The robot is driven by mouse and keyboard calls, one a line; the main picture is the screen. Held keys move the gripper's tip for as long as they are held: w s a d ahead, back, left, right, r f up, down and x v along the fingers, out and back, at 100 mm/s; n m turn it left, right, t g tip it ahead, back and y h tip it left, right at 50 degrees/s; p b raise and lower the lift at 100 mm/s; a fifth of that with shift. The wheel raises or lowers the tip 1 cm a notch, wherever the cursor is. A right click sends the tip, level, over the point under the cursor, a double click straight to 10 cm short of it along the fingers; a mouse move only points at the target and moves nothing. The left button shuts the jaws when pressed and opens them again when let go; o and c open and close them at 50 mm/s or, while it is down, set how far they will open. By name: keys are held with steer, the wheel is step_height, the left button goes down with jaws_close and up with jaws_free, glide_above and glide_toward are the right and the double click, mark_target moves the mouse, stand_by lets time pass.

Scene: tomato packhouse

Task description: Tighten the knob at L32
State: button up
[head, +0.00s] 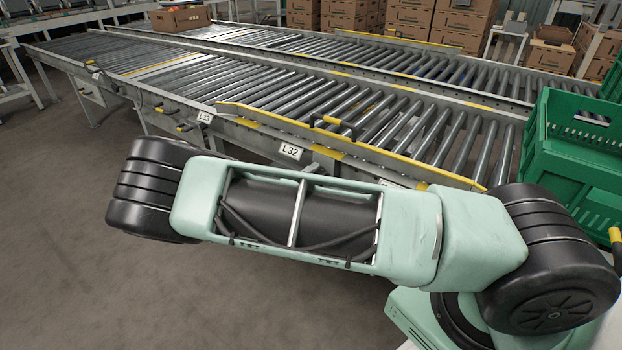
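The white L32 label (290,151) is on the near side rail of the roller conveyor (226,124). My arm crosses the view just in front of and below the label and covers much of the conveyor side there. A small grey part (312,168) shows just right of and below the label, at the arm's upper edge; I cannot tell whether it is the knob. No knob at L32 can be clearly made out. My gripper is not in view.
A yellow guide rail (400,158) with a black-and-yellow handle (331,122) runs along the conveyor's near edge. The L33 label (205,117) is further left. Green crates (570,165) stand at right. Open floor (70,200) lies at left. Cardboard boxes (460,22) are stacked behind.

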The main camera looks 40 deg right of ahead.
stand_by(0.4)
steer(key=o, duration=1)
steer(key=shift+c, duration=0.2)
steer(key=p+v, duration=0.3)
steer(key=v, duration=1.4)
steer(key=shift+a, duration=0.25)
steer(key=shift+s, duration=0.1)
